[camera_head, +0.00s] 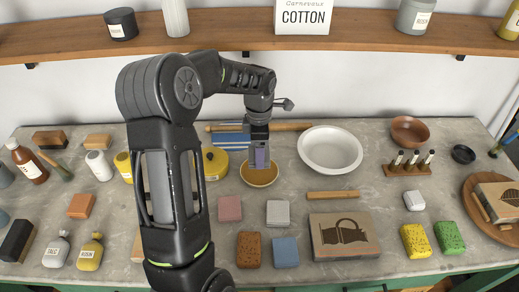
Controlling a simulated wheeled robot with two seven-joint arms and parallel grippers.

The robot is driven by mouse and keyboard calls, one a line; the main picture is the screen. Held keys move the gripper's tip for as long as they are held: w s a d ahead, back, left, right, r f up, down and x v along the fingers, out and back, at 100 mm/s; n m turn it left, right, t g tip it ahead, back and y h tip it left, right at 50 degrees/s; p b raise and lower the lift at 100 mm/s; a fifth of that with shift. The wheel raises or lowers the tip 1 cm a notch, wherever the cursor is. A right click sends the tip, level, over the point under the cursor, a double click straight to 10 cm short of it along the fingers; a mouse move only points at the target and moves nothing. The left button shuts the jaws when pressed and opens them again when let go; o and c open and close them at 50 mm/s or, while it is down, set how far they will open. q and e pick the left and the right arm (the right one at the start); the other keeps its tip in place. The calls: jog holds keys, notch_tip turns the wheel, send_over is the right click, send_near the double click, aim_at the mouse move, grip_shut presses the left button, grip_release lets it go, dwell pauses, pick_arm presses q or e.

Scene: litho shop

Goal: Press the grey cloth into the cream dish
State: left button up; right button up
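The grey cloth appears to be a light grey square pad (278,213) lying flat on the bench, left of centre-right. The large off-white oval dish (330,149) stands behind it to the right and looks empty; it best fits the cream dish. My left gripper (262,160) points down over a small tan-yellow bowl (260,175), left of the oval dish and behind the grey pad. A greyish-purple surface shows at its fingers; I cannot tell whether it is a held thing or part of the gripper. My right gripper is out of view.
Pink (230,208), brown (249,250) and blue (285,252) pads lie near the grey one. A wooden bar (333,195) and a printed box (344,235) lie to the right. A vial rack (408,168) stands right of the dish. A shelf (230,32) runs above.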

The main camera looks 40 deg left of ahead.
pick_arm(q)
jog(key=shift+f+b, duration=1.35)
jog(key=shift+f, duration=1.25)
jog(key=shift+s+d+f+b, duration=0.1)
jog(key=shift+f+b, duration=0.45)
jog(key=shift+b, duration=0.05)
dwell(0.7)
jog(key=shift+r+p, duration=2.05)
jog(key=shift+r, duration=1.55)
